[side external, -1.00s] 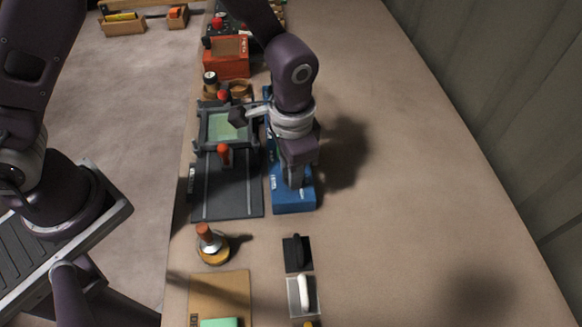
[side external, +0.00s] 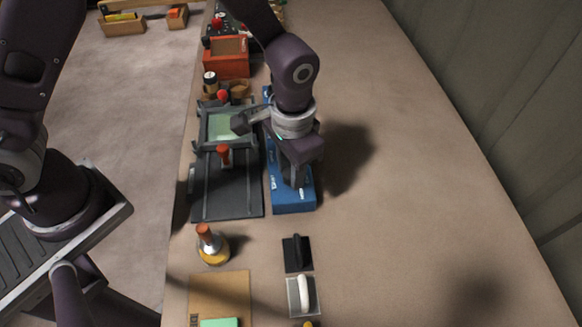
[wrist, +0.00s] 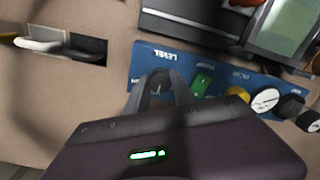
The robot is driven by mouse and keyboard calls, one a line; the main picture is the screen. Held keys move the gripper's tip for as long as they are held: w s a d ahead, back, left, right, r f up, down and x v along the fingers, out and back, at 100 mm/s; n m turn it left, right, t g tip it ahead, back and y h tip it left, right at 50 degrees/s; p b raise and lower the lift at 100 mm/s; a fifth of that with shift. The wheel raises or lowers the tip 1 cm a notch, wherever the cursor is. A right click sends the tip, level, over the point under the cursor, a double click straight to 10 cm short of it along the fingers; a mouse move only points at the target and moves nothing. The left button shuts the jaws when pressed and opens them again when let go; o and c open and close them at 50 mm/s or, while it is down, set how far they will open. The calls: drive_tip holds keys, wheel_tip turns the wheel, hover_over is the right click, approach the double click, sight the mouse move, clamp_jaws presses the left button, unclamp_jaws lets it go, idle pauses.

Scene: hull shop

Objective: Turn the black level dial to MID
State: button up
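The blue control panel (side external: 293,199) lies on the bench, and my gripper (side external: 294,184) points down at its near end. In the wrist view, the panel (wrist: 146,60) shows an upside-down LEVEL label, and my gripper's fingers (wrist: 158,88) stand just beside that label. The fingers straddle the black level dial (wrist: 159,82) and appear closed on it. Most of the dial is hidden between them, so its pointer and setting cannot be read. A MID mark cannot be made out.
On the same panel are a green switch (wrist: 201,82), a yellow knob (wrist: 236,91), a white round dial (wrist: 265,100) and a black knob (wrist: 291,105). A dark machine (side external: 228,190) with a red handle stands left of the panel. The bench to the right is clear.

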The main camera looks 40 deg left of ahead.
drive_tip(key=o, duration=0.4)
drive_tip(key=shift+r, duration=0.15)
wheel_tip(320, 180, up, 6)
drive_tip(key=shift+d+r, duration=0.1)
drive_tip(key=shift+r, duration=0.35)
